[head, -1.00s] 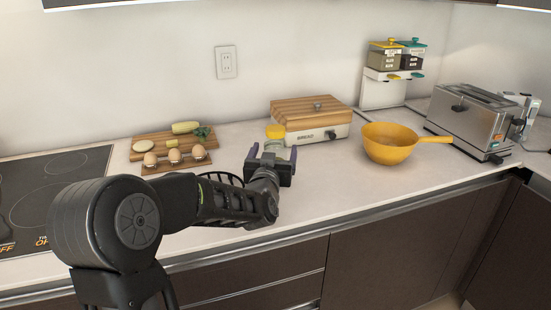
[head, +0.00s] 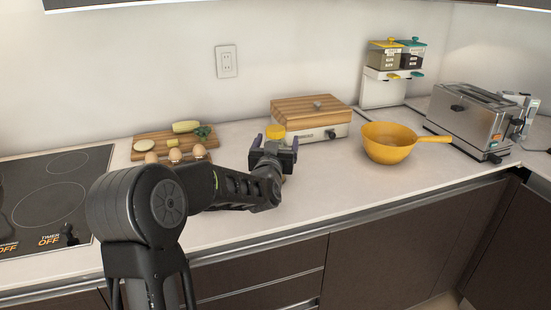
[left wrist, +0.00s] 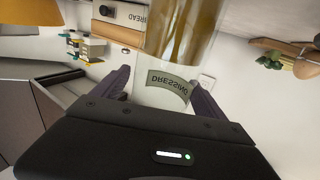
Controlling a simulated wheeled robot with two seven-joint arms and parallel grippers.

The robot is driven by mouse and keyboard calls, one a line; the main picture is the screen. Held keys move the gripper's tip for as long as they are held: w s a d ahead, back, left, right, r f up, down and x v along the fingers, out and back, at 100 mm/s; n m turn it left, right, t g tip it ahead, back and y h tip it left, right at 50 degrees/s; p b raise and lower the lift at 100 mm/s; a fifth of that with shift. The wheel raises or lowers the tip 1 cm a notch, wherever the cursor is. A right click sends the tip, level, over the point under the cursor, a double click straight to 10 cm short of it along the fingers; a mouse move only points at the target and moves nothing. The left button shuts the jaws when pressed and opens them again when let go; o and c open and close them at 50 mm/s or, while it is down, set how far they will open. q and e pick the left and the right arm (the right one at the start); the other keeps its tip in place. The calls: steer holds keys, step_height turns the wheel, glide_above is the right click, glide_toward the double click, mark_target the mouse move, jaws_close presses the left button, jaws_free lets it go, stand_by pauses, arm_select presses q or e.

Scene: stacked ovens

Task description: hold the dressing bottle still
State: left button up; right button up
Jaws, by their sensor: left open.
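The dressing bottle (head: 275,132) stands on the counter in front of the bread box; in the head view only its yellow cap shows clearly. In the left wrist view the bottle (left wrist: 178,45) is clear with brown contents, and its DRESSING label appears upside down. My left gripper (head: 276,145) is open, with its purple-grey fingers on either side of the bottle. In the left wrist view the left gripper (left wrist: 158,85) has the bottle between its fingers; I cannot tell whether either finger touches it. The gripper hides the bottle's lower part in the head view. My right gripper is not in view.
The wooden-lidded bread box (head: 312,118) stands just behind the bottle. A cutting board with vegetables (head: 150,143) and several eggs (head: 173,155) lie to the left. A yellow pan (head: 388,145) and a toaster (head: 478,118) are to the right. The counter front between is clear.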

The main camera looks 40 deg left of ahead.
arm_select(q)
steer(key=shift+c, duration=0.3)
jaws_close()
stand_by(0.8)
steer(key=shift+r, duration=0.15)
step_height(320, 180, up, 10)
steer(key=shift+f+p, duration=0.1)
steer(key=shift+p, duration=0.3)
stand_by(0.3)
steer(key=c, duration=0.6)
jaws_free()
jaws_close()
